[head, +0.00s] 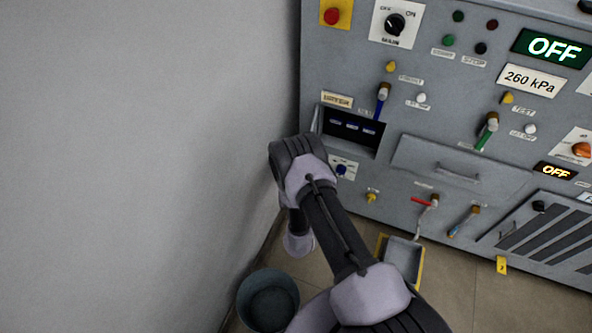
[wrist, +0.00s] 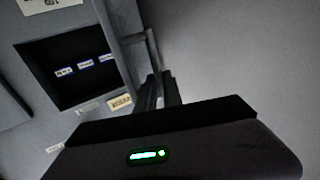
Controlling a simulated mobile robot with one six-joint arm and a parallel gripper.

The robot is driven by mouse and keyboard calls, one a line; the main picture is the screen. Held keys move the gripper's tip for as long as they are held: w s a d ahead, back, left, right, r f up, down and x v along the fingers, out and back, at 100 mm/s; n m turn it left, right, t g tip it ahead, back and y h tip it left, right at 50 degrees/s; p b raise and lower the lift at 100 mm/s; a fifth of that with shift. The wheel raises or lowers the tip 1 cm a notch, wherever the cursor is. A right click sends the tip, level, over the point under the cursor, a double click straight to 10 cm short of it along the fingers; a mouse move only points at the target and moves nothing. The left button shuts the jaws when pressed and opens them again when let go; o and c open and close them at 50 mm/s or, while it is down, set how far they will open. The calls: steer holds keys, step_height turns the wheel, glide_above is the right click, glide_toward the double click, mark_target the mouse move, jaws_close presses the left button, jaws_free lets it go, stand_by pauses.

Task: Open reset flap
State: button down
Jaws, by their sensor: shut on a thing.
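The reset flap (head: 316,119) stands swung out at the left side of a dark recess (head: 352,128) in the grey panel, seen nearly edge-on. In the wrist view the flap (wrist: 112,38) also stands out from the recess, with a bar handle (wrist: 152,48) on its outer face. A row of three small lit labels or switches (wrist: 85,65) shows inside the recess. My gripper (wrist: 156,88) is shut on the flap's handle, at its lower end in the wrist view. In the head view my arm hides the fingers.
A plain wall stands close on the left. A grey bucket (head: 268,300) and a yellow-edged tray (head: 403,260) are on the floor below. A blue-handled valve (head: 382,98) is above the recess, and a closed drawer-like cover (head: 445,165) is to its right.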

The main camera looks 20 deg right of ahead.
steer(key=c, duration=1.5)
jaws_free()
steer(key=s+a+p, duration=0.2)
steer(key=s+p, duration=0.2)
steer(key=s, duration=0.7)
steer(key=shift+s, duration=0.4)
steer(key=shift+a, duration=0.1)
steer(key=shift+c, duration=0.4)
